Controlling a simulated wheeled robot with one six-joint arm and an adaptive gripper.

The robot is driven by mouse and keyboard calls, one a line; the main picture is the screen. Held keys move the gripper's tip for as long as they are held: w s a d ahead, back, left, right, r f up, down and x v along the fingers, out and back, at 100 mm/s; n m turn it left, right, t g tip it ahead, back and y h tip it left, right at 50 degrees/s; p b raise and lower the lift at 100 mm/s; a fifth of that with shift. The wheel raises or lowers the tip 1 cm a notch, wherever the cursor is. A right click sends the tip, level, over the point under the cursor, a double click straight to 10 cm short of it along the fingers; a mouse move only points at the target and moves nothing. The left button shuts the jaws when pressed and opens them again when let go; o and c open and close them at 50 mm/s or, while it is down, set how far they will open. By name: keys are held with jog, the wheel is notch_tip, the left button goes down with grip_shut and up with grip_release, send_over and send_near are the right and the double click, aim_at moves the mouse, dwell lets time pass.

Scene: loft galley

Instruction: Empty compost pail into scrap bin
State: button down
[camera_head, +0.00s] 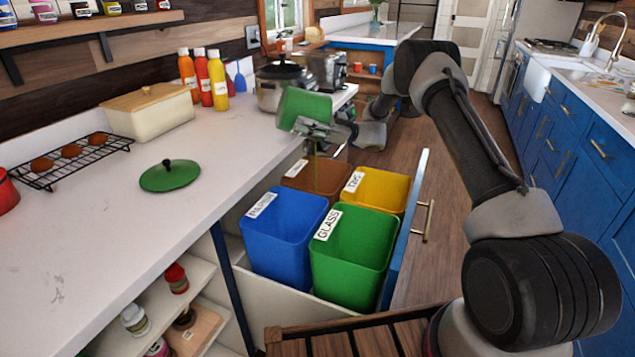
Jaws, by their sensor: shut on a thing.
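The green compost pail (303,106) is tilted in the air past the counter's edge, above the open bin drawer. My gripper (318,129) is shut on the pail at its lower side in the picture. A thin brownish-green streak hangs below the pail towards the brown bin (312,177); I cannot tell whether it is falling scraps. The brown bin is at the back left of the drawer, its label hard to read and its inside mostly hidden. The pail's inside is not visible. A round green lid (169,176) with a black knob lies on the counter.
Beside the brown bin stand a blue PAPER bin (283,240), a green GLASS bin (352,255) and a yellow TINS bin (377,190). A steel pot (283,88), bottles (217,80), a bread box (148,113) and a cooling rack (70,160) stand on the counter (110,250).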

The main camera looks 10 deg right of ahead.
jog(key=shift+d+f+g+y+p, duration=0.3)
jog(key=shift+d+f+y+p, duration=0.15)
jog(key=shift+d+y, duration=0.25)
dwell(1.1)
jog(key=shift+a, duration=0.1)
